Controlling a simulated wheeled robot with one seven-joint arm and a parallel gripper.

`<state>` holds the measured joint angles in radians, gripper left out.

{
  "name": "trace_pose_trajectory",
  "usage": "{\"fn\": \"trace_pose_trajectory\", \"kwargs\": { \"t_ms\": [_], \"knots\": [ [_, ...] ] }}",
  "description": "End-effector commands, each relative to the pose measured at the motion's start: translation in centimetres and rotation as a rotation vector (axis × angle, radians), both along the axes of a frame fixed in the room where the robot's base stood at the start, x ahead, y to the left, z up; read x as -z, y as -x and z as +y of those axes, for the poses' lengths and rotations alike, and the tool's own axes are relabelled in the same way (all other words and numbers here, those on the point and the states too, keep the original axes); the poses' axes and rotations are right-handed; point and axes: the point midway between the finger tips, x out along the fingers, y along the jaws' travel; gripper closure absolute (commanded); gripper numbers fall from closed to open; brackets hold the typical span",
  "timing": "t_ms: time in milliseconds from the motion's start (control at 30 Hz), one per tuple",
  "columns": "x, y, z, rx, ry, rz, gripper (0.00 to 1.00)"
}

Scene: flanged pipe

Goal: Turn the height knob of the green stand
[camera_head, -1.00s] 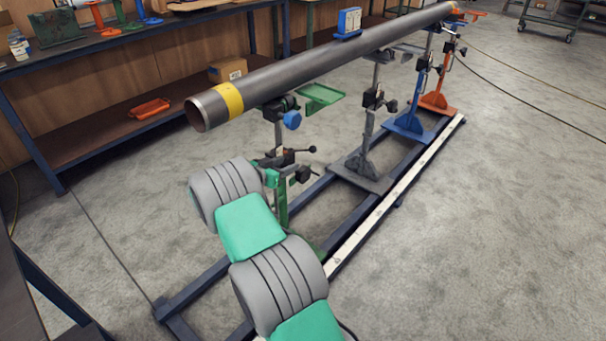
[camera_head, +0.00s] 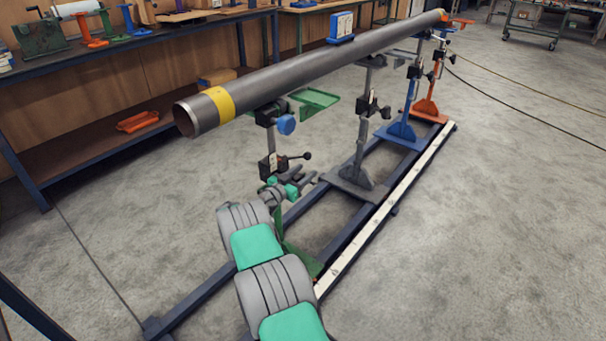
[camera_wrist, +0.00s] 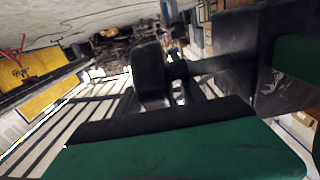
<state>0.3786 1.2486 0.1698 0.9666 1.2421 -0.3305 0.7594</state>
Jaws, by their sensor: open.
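The green stand (camera_head: 277,222) is under the near end of the steel pipe (camera_head: 290,69), and my arm hides much of its lower column. A blue round knob (camera_head: 286,124) is on its head, below the pipe. Lower down is a dark clamp block with a lever ending in a black ball (camera_head: 307,155). My gripper (camera_head: 303,179) is open and empty just below that lever, close to the column. I cannot tell whether it touches the stand. In the wrist view, a blurred black rounded part (camera_wrist: 150,75) stands in front of a broad green surface (camera_wrist: 180,152).
A grey stand (camera_head: 355,165), a blue stand (camera_head: 405,120) and an orange stand (camera_head: 430,95) also stand along the pipe on a dark rail frame. A workbench (camera_head: 110,60) with tools is behind on the left.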

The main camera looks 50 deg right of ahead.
Motion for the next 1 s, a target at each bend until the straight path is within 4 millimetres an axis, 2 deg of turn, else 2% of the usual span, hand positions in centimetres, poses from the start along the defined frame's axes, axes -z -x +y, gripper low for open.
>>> {"fn": "trace_pose_trajectory", "kwargs": {
  "t_ms": [67,633,1000],
  "knots": [
    [-0.01,-0.04,0.05,-0.001,0.000,0.000,0.53],
    [0.01,-0.10,0.17,-0.002,-0.001,0.001,0.99],
    [-0.03,-0.09,0.14,-0.002,-0.008,0.001,1.00]
  ]
}}
